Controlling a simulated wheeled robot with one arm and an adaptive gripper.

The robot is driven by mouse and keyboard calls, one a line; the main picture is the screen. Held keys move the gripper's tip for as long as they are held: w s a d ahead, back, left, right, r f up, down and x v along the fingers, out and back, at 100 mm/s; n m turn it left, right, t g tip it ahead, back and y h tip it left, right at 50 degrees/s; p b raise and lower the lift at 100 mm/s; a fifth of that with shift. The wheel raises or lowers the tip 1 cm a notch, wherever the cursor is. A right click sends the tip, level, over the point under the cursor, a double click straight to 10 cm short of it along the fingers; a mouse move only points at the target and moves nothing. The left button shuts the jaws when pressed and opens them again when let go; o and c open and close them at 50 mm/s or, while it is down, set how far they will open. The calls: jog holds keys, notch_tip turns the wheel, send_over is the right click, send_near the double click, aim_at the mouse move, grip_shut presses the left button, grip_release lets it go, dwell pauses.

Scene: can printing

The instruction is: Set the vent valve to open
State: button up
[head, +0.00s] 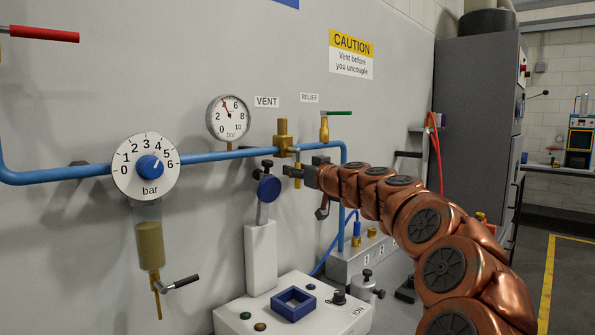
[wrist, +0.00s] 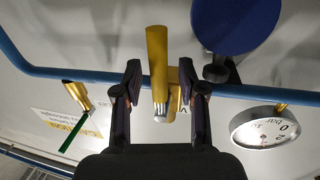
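The vent valve (head: 283,138) is a brass fitting on the blue pipe, left of my arm and just below the VENT label (head: 267,102). In the wrist view, which looks upside down, a brass part with a grey end (wrist: 157,65) stands between my two fingers. My gripper (head: 292,174) is just below and in front of the valve in the head view. In the wrist view my gripper (wrist: 160,88) is open, with a visible gap on each side of the brass part. My gripper partly hides the valve's lower part, so its handle's exact position is unclear.
The relief valve (head: 324,128) with a green handle is to the right. A pressure gauge (head: 229,117) reads near 4 bar. A blue round knob-like disc (head: 269,188) on a white post stands close by my gripper, above a machine base (head: 262,305).

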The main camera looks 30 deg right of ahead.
grip_shut()
dwell(0.3)
